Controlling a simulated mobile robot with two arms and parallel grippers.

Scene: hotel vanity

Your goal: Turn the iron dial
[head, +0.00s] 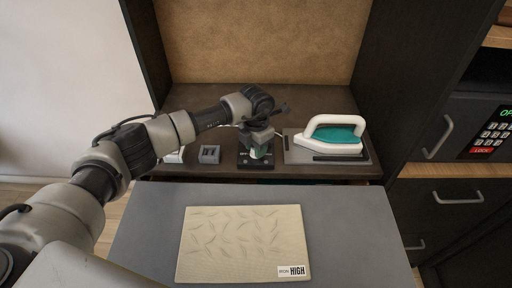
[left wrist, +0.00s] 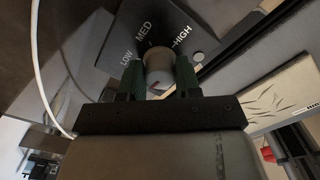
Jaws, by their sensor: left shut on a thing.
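The iron dial is a round, pale grey knob (left wrist: 160,70) on a dark panel (left wrist: 120,50) marked LOW, MED and HIGH in the left wrist view. In the head view the dark dial panel (head: 243,164) sits at the shelf's front edge, and the knob is mostly hidden by my gripper. My left gripper (head: 258,150) points down over it. Its two green-padded fingers (left wrist: 160,78) are on either side of the knob and shut on it. A small reddish mark shows on the knob, but its setting is hard to read. My right gripper is out of view.
A white and teal iron (head: 333,136) rests on a grey stand (head: 297,151) right of the dial. A small grey box (head: 209,154) stands to its left. In front, a beige cloth (head: 240,240) tagged HIGH lies on a grey board (head: 145,225). A keypad safe (head: 470,130) is at right.

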